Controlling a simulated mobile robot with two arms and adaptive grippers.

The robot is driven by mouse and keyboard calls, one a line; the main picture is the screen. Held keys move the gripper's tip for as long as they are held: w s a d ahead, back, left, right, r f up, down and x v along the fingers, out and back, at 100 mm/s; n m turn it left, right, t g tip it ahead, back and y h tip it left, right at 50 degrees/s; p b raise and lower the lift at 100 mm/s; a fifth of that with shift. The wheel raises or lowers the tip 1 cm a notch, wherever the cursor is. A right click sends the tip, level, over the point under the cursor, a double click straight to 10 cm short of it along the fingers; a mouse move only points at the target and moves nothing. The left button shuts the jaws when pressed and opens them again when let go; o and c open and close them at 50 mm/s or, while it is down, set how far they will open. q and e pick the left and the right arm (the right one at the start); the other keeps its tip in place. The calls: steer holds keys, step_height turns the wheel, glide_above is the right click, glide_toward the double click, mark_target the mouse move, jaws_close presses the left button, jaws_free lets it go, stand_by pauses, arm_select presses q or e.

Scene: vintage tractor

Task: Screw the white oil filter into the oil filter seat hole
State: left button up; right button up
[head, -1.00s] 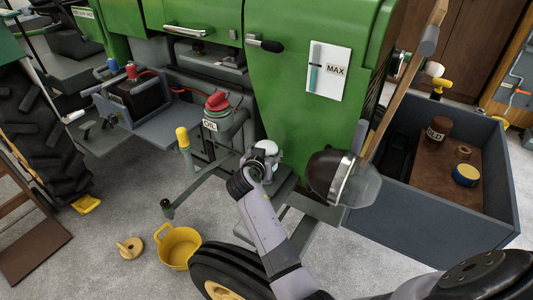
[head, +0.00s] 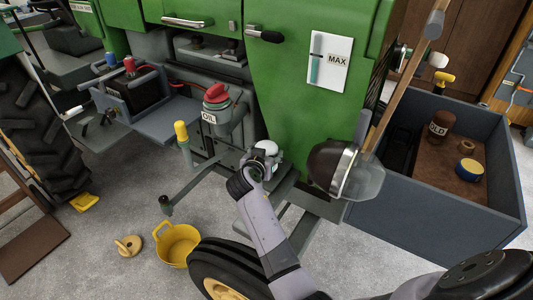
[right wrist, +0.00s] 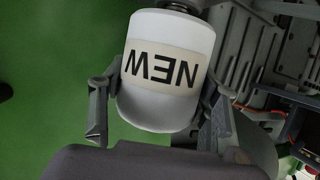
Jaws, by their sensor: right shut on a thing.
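The white oil filter (right wrist: 160,98) carries a "NEW" label that reads upside down in the right wrist view. My right gripper (right wrist: 158,108) is shut on it, with one finger on each side of its body. In the head view the white top of the filter (head: 268,147) shows above my right gripper (head: 258,165), close against the tractor's side. The filter's far end meets a dark round part (right wrist: 188,4) at the top of the right wrist view. The seat hole itself is hidden, so I cannot tell how deep the filter sits. My left gripper is not in view.
A yellow bucket (head: 178,246) is on the floor. A grey crate (head: 440,228) at the right holds an "OLD" brown filter (head: 439,124).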

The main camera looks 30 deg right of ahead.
steer(key=shift+f, duration=0.15)
steer(key=o, duration=1.3)
steer(key=shift+o, duration=0.8)
